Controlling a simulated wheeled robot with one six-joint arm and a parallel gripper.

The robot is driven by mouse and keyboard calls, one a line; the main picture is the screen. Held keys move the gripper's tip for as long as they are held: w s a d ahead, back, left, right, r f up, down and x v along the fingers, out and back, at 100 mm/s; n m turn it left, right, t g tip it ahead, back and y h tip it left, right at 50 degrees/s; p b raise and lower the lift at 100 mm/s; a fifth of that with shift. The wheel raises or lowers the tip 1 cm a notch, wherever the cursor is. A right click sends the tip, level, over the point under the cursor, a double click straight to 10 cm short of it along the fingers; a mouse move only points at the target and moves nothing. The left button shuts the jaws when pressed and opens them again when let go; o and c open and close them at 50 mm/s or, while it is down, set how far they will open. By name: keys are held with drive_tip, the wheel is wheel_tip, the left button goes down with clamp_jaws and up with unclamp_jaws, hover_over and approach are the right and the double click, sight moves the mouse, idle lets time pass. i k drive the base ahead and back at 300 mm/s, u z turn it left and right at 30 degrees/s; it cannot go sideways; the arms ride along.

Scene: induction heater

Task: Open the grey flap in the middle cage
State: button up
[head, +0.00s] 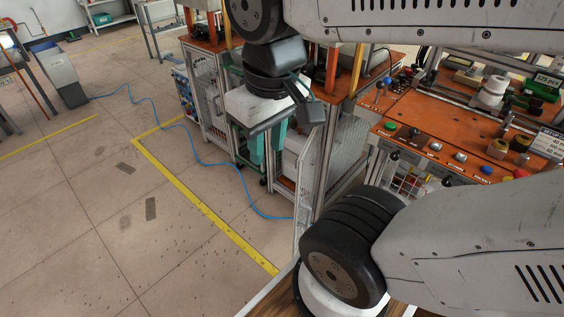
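The middle cage (342,150) has grey mesh sides and a light frame, just right of my gripper. A tall, narrow mesh panel (308,180) stands at its front left edge. I cannot tell a separate grey flap from the panels; my gripper and arm hide part of this area.
Another mesh cage (205,90) stands to the left. A control panel (440,150) with coloured buttons is at the right, partly behind my arm. A blue cable (190,150) runs over the floor near a yellow line (200,205). The floor at left is mostly clear.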

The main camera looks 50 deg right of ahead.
sight(290, 157)
drive_tip(key=z, duration=0.4)
drive_tip(key=i, duration=0.9)
drive_tip(key=z, duration=0.65)
